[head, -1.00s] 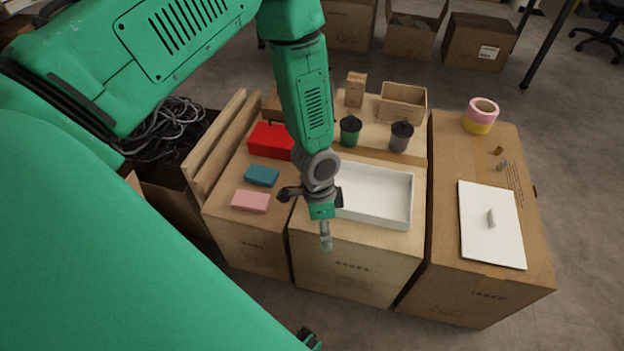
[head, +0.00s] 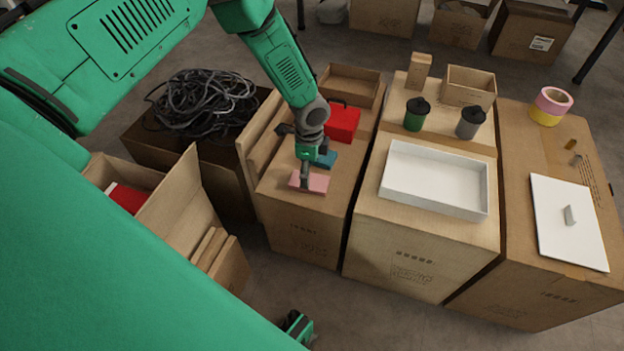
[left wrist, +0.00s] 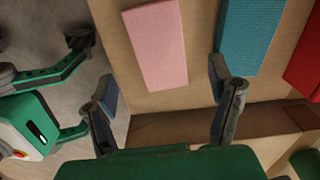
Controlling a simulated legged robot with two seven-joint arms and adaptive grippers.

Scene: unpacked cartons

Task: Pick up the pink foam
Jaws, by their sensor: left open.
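The pink foam (head: 320,183) is a flat pink block lying on the carton at the middle left in the head view. It also shows in the left wrist view (left wrist: 156,45), at the top centre. My left gripper (head: 305,180) is over the pink foam and partly hides it in the head view. In the left wrist view my left gripper (left wrist: 163,88) is open and empty, its fingers wide apart, with the foam ahead of the gap. I cannot tell whether a finger touches the foam.
A teal block (head: 326,158) lies close behind the foam, and a red box (head: 343,123) stands beyond it. A white tray (head: 388,190) lies on the carton to the right. An open carton with flaps (head: 180,215) stands to the left, with cables (head: 203,105) behind.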

